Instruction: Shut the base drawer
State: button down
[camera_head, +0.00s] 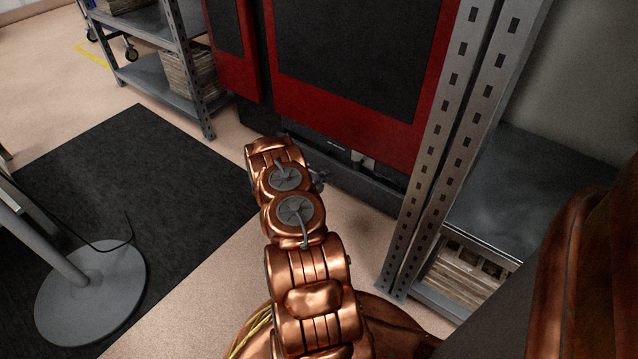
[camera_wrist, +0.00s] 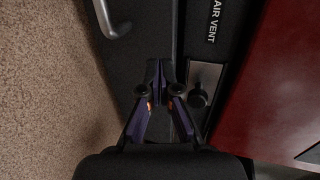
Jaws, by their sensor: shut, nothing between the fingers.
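The base drawer is a dark front low on the red machine; in the wrist view its dark panel (camera_wrist: 150,40) carries a curved metal handle (camera_wrist: 115,22) near the floor side. In the head view the dark base (camera_head: 372,192) runs along under the red doors, partly hidden by my arm. How far the drawer stands out is unclear. My gripper (camera_wrist: 160,70) is shut and empty, its fingertips over the dark panel, to the right of and below the handle in the wrist view. Contact with the panel cannot be told. In the head view my arm mostly hides the gripper.
An "AIR VENT" label (camera_wrist: 214,22) and a black knob (camera_wrist: 198,96) on a metal plate lie right of the fingers. A grey perforated rack post (camera_head: 440,160) stands right of the base. A black mat (camera_head: 130,180) and a round stand foot (camera_head: 90,295) lie left.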

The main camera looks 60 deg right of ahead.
aim_at(337, 165)
jog(key=x, duration=0.1)
jog(key=b+x, duration=0.1)
jog(key=x, duration=0.1)
jog(key=shift+d+r, duration=0.25)
jog(key=shift+s+d+r+b, duration=0.1)
jog(key=shift+d+r+b, duration=0.05)
jog(key=shift+d+b, duration=0.2)
jog(key=shift+d, duration=0.15)
jog(key=shift+s+d+r+p, duration=0.1)
jog(key=shift+d+p, duration=0.3)
jog(key=shift+d, duration=0.1)
jog(key=shift+s+d, duration=0.1)
jog(key=shift+d, duration=0.6)
